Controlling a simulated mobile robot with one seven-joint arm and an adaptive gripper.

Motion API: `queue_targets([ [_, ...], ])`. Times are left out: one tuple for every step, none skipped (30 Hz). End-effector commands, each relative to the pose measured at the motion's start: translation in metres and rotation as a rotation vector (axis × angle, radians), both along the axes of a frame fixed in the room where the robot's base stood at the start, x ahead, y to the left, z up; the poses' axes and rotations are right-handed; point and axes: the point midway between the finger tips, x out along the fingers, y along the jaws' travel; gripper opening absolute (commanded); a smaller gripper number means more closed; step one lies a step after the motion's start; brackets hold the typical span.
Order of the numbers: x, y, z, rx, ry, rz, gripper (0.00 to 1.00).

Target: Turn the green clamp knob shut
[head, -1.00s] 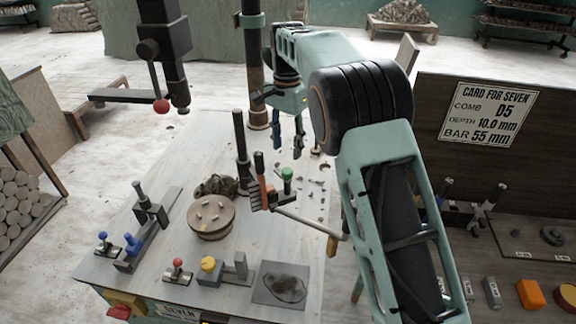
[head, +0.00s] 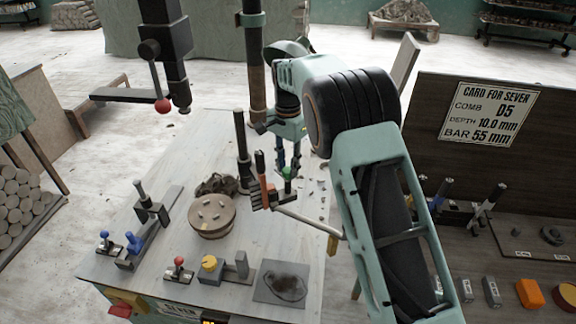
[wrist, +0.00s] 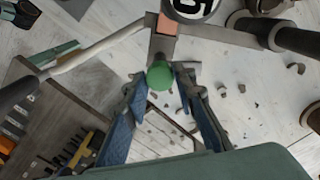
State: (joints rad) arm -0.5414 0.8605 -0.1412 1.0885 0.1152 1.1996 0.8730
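The green clamp knob (head: 288,173) sits on top of a small dark clamp block (head: 283,197) beside the black post (head: 242,150). In the wrist view the round green knob (wrist: 160,75) lies between my fingertips. My gripper (head: 288,166) points down over the knob, its fingers apart. In the wrist view my gripper (wrist: 161,80) has one blue-padded finger on each side of the knob, with narrow gaps visible. I cannot tell whether a fingertip touches it.
A round clay-coloured disc (head: 211,217) stands just left of the clamp. A pale bar (head: 310,222) runs from the clamp toward the right table edge. Trimmings lie behind it. A yellow knob (head: 209,263) and a red knob (head: 179,261) stand at the front.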

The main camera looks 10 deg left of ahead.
Motion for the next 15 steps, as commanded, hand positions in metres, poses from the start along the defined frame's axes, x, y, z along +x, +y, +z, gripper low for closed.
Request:
queue_targets([
  [0.0000,0.0000,0.0001,0.000,0.000,0.000,0.17],
  [0.0000,0.0001,0.0002,0.000,0.000,0.000,0.14],
  [0.0001,0.0000,0.0002,0.000,0.000,0.000,0.09],
  [0.0001,0.0000,0.0002,0.000,0.000,0.000,0.06],
  [0.0001,0.0000,0.0003,0.000,0.000,0.000,0.03],
  [0.0001,0.0000,0.0003,0.000,0.000,0.000,0.00],
  [0.0001,0.0000,0.0003,0.000,0.000,0.000,0.00],
  [0.0001,0.0000,0.0004,0.000,0.000,0.001,0.00],
  [0.0001,0.0000,0.0004,0.000,0.000,0.002,0.00],
  [0.0001,0.0000,0.0004,0.000,0.000,0.005,0.00],
  [0.0001,0.0000,0.0005,0.001,0.000,0.008,0.00],
  [0.0001,0.0000,0.0005,0.001,0.000,0.014,0.00],
  [0.0001,0.0000,0.0006,0.001,0.000,0.020,0.00],
  [0.0002,0.0001,0.0006,0.001,0.000,0.028,0.00],
  [0.0002,0.0000,0.0007,0.001,0.000,0.042,0.00],
])
